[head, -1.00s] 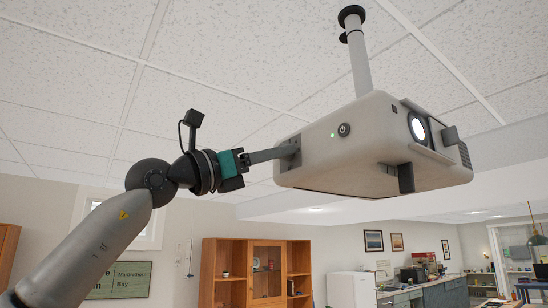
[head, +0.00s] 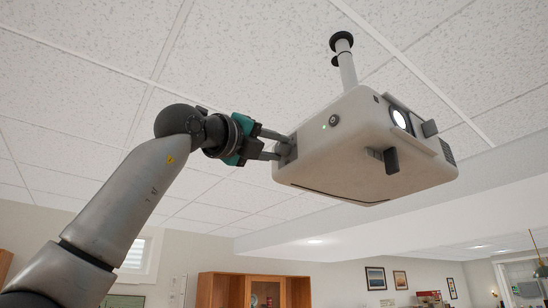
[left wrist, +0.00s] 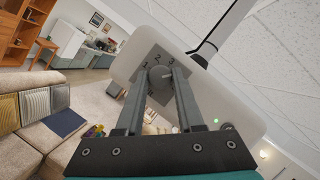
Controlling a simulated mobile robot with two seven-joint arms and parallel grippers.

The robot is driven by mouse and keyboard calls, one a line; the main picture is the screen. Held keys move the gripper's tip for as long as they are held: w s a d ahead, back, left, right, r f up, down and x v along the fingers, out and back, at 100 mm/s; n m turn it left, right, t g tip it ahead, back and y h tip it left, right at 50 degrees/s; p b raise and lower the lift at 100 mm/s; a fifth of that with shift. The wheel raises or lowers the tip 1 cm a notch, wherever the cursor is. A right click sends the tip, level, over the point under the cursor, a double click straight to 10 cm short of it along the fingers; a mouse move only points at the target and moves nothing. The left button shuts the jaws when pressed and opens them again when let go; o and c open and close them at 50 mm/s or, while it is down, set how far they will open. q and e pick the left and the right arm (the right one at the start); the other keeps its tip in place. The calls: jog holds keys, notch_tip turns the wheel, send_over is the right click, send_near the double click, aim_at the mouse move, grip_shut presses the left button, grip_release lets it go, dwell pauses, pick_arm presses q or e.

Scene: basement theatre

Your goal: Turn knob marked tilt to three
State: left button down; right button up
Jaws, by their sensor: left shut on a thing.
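The projector (head: 350,155) hangs from the ceiling, pale and boxy, with its lens lit. The round grey knob (left wrist: 160,78) is on a dark panel on its side, with small numerals around it, a 2 and a 3 among them. The knob's exact pointer position is too small to read. My left gripper (head: 281,147) reaches that side panel from the left, and its fingertips are shut on the knob, one finger on each side in the left wrist view. In the head view the fingers hide the knob. My right gripper is not in view.
The ceiling pole (head: 347,68) rises from the projector's top. A dark tab (head: 390,160) sticks out below the lens. Ceiling panels are close above. A sofa (left wrist: 70,140) and a wooden cabinet (head: 213,290) stand well below.

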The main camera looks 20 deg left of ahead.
pick_arm(q)
jog(key=n+y, duration=0.1)
jog(key=n, duration=0.1)
jog(key=n+y, duration=0.1)
jog(key=n, duration=0.1)
jog(key=shift+s+d+r+n, duration=0.1)
jog(key=shift+r+n, duration=0.05)
jog(key=shift+n, duration=0.15)
jog(key=shift+r+n+g+y+p, duration=0.1)
jog(key=shift+n+g+y+p, duration=0.45)
jog(key=shift+n, duration=1.45)
jog(key=shift+g, duration=0.25)
jog(key=c, duration=0.5)
grip_release()
jog(key=b+v, duration=0.5)
jog(key=v, duration=1)
jog(key=shift+s+b, duration=0.1)
jog(key=shift+b, duration=0.2)
